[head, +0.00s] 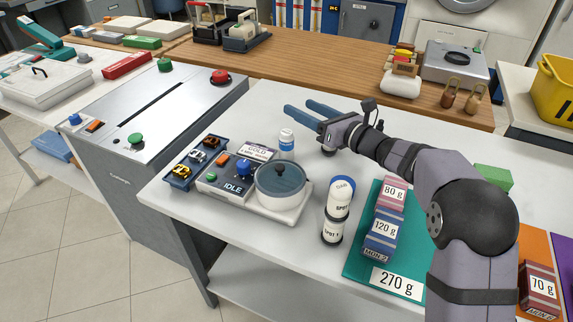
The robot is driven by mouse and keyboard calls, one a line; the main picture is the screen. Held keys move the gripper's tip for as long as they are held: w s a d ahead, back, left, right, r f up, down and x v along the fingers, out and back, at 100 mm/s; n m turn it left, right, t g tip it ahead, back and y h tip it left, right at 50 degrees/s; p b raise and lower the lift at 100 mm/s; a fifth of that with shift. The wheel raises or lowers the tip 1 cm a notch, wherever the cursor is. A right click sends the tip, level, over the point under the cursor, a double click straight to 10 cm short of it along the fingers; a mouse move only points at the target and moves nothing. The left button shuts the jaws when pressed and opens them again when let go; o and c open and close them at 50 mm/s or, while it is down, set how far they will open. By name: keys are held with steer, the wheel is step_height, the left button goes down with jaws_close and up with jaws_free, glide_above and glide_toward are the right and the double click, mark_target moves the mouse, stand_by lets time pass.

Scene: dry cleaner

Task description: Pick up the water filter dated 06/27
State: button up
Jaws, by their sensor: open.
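I cannot pick out a water filter dated 06/27; no such date is legible. A small white bottle with a blue band (287,141) stands upright on the white table, just below my gripper in the picture. A white cylinder with a blue band (342,190) and a white cylinder with dark bands (333,229) stand farther front; their lettering is too small to read surely. My gripper (299,107) has two blue fingers, spread apart and empty, pointing left above the table's back part. The arm and wrist hide part of the table to the right.
A device marked IDLE with a round lidded pot (280,182) stands at the left of the table. Weight-labelled packs (385,225) lie on a teal mat (357,266) at the right. A wooden counter (315,68) runs behind. The table's back left is fairly clear.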

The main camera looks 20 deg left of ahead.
mark_target(293, 142)
steer(key=s+a+f+n+g, duration=0.1)
steer(key=s+a+f+n+g+y+b, duration=0.1)
steer(key=n, duration=0.1)
steer(key=shift+s+a+n, duration=0.25)
steer(key=shift+a+n, duration=0.05)
steer(key=shift+s+a+r+n+g, duration=0.1)
steer(key=shift+s+a+n+g, duration=0.1)
steer(key=shift+s+n+g, duration=0.15)
steer(key=shift+f, duration=2.95)
steer(key=shift+f, duration=0.1)
steer(key=shift+f+p, duration=0.3)
steer(key=shift+p+x, duration=0.45)
steer(key=shift+x, duration=2.05)
steer(key=shift+f, duration=0.1)
steer(key=c, duration=1.2)
